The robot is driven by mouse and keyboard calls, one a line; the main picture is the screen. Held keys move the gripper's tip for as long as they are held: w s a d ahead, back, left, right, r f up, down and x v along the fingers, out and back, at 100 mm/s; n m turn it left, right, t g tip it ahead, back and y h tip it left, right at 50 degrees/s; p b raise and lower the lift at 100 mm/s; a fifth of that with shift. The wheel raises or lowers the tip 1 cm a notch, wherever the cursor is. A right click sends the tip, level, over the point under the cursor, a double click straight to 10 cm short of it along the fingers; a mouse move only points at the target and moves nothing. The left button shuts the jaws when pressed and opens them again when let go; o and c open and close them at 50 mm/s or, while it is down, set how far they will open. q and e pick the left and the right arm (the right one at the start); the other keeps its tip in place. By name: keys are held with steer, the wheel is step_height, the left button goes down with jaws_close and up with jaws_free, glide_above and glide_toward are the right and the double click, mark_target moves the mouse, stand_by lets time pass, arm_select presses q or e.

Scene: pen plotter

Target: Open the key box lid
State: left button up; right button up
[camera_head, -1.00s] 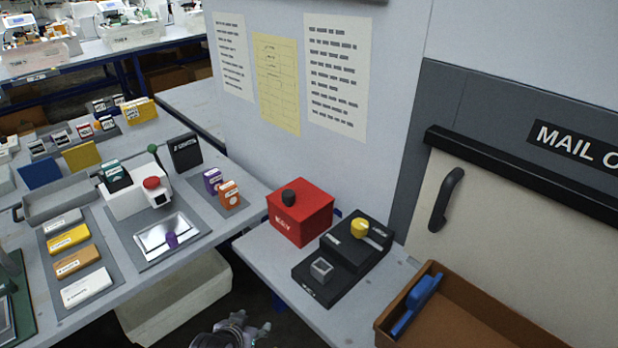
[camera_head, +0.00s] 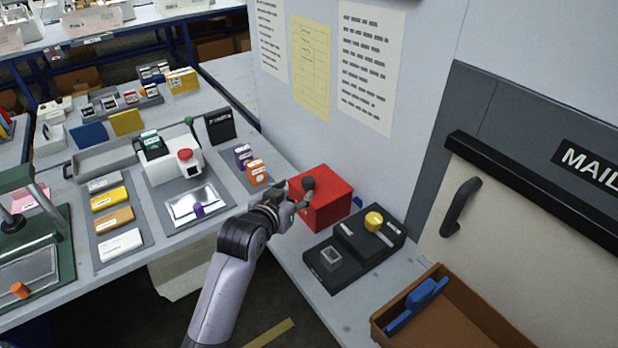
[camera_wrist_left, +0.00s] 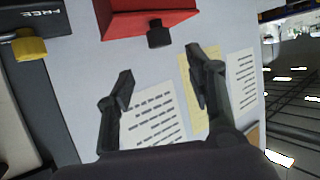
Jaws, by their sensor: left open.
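The red key box (camera_head: 330,207) stands against the grey wall with its lid shut. My left gripper (camera_head: 296,191) is at the box's left side, close to the knob. In the left wrist view my left gripper (camera_wrist_left: 160,76) is open and empty, its fingers spread, with the knob just beyond the fingertips and apart from them. My right gripper is not in view.
A black device with a yellow knob (camera_head: 373,221) stands just right of the box. A brown tray (camera_head: 470,305) with a blue-handled item (camera_head: 415,303) is at lower right. Small orange and purple boxes (camera_head: 257,172) stand on the left bench. Papers hang on the wall behind.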

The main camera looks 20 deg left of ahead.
mark_target(307, 181)
arm_select(q)
steer(key=p+x, duration=0.1)
steer(key=x, duration=1)
steer(key=shift+a, duration=0.1)
jaws_close()
stand_by(0.4)
